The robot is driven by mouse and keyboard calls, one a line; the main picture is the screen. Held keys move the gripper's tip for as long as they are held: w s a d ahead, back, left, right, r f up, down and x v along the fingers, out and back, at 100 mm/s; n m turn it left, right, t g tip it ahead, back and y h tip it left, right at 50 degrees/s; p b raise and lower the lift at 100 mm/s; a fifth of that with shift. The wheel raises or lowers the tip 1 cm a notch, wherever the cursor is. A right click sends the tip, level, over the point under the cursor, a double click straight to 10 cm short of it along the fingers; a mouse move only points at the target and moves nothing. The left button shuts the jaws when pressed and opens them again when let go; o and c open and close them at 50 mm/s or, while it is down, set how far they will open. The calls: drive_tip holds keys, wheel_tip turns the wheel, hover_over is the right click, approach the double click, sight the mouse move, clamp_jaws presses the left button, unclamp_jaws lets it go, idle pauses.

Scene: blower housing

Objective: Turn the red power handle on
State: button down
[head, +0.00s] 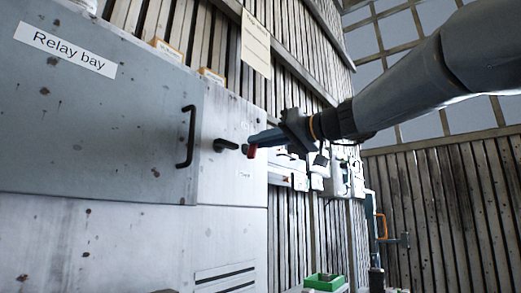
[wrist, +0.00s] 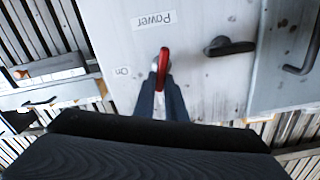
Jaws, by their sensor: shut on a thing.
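The red power handle (wrist: 163,66) is on the pale cabinet panel, beside a "Power" label (wrist: 154,20) and an "On" label (wrist: 122,71). In the wrist view, which shows the labels upside down, the handle lies roughly along the line of my fingers. My gripper (wrist: 161,88) is shut on the red handle, one finger on each side. In the head view my gripper (head: 254,143) reaches the panel from the right, and a bit of the red handle (head: 251,152) shows at the fingertips. The fingers hide part of the handle.
A dark latch handle (head: 226,145) sits on the panel just left of my gripper. A grey "Relay bay" door (head: 95,110) with a black pull handle (head: 187,137) is further left. White boxes (head: 340,175) hang on the plank wall behind. A green bin (head: 324,282) is low down.

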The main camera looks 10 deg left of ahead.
drive_tip(key=shift+w+d+f+m+b, duration=0.15)
drive_tip(key=shift+f+m+b, duration=0.25)
drive_tip(key=shift+m, duration=1.95)
drive_tip(key=shift+w+f+m+b, duration=0.25)
drive_tip(key=shift+m+b, duration=0.15)
drive_tip(key=shift+m, duration=1.9)
drive_tip(key=shift+w+d+f+m+b, duration=0.15)
drive_tip(key=shift+f+m+b, duration=0.25)
drive_tip(key=shift+m, duration=1.95)
drive_tip(key=shift+a, duration=0.1)
drive_tip(key=c, duration=1.8)
unclamp_jaws()
drive_tip(key=shift+r, duration=0.15)
drive_tip(key=b+v, duration=0.2)
drive_tip(key=v, duration=0.6)
